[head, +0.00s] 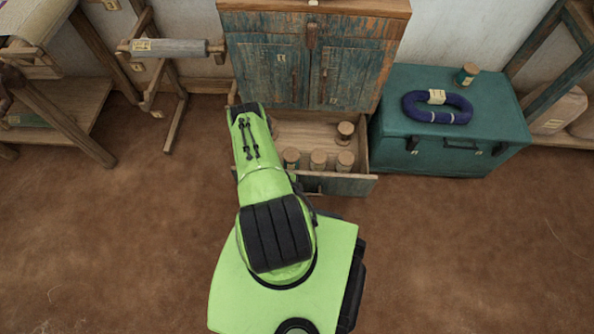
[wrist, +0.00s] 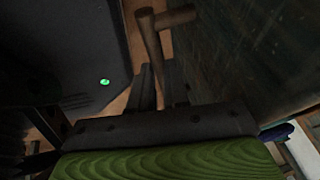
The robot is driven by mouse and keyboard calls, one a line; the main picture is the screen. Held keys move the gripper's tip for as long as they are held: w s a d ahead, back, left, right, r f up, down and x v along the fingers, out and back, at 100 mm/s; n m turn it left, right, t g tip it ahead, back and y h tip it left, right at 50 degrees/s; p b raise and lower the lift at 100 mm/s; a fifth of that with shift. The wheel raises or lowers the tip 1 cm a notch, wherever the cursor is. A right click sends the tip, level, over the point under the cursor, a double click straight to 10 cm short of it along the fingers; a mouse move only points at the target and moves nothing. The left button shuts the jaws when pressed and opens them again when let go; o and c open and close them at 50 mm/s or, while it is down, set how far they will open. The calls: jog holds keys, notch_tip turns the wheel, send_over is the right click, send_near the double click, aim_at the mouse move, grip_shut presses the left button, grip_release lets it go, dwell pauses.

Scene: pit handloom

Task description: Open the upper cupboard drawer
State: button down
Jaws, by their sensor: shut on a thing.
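The cupboard (head: 268,65) has worn blue-green double doors and a brown wooden top. Below the doors, a wooden drawer (head: 350,184) stands pulled out, with several wooden spools (head: 318,160) in it. In the wrist view my gripper (wrist: 160,88) is shut on a wooden handle (wrist: 152,40), a bar with a crosspiece. A dark, worn panel (wrist: 265,45) lies to the right of the handle. In the head view my green arm covers the left part of the drawer and hides my gripper. I cannot tell which part the held handle belongs to.
A teal chest (head: 450,165) stands close to the right of the cupboard, with a blue coil (head: 437,110) and a small jar (head: 467,74) on it. Wooden loom frames (head: 60,110) stand on the left. The brown floor (head: 110,240) is clear in front.

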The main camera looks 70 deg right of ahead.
jog(key=c, duration=1.1)
grip_release()
jog(key=p+v, duration=0.6)
jog(key=v, duration=0.9)
jog(key=shift+r, duration=0.35)
jog(key=shift+w+a, duration=0.1)
jog(key=shift+a, duration=0.05)
